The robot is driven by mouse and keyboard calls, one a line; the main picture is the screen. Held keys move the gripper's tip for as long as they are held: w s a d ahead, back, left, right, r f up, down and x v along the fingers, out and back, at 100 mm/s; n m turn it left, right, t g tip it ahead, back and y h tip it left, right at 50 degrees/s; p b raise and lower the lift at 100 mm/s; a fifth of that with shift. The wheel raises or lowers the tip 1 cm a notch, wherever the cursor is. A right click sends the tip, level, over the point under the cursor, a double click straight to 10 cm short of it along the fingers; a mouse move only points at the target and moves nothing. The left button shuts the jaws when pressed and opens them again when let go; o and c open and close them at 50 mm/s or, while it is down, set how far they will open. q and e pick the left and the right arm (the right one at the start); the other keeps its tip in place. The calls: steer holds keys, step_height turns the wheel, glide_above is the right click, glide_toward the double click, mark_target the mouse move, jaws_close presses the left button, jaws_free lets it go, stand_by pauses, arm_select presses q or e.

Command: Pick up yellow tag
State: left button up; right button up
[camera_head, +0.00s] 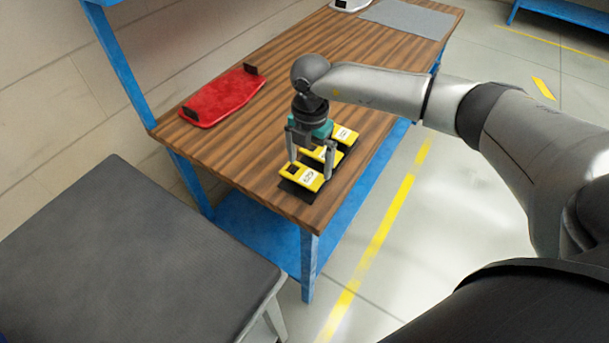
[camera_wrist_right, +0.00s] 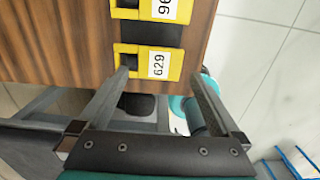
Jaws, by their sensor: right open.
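Three yellow tags with white number labels lie in a row on black pads near the right edge of the wooden table: a front tag (camera_head: 303,177), a middle tag (camera_head: 316,154) and a back tag (camera_head: 345,135). My right gripper (camera_head: 311,164) points down over the row, open, its fingers hiding part of the tags. In the right wrist view, a tag marked 629 (camera_wrist_right: 150,63) lies just ahead of the open fingertips (camera_wrist_right: 159,74), with nothing held. Another tag (camera_wrist_right: 165,9) is cut off at the top edge. My left gripper is out of view.
A red panel (camera_head: 222,97) lies on the wooden table (camera_head: 245,160) at the left. A grey mat (camera_head: 412,18) lies at the far end. A dark-topped table (camera_head: 120,255) stands at the front left. The middle tabletop is clear.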

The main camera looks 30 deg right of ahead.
mark_target(309, 177)
steer(key=shift+f, duration=1.75)
steer(key=shift+f, duration=0.15)
steer(key=c, duration=1.1)
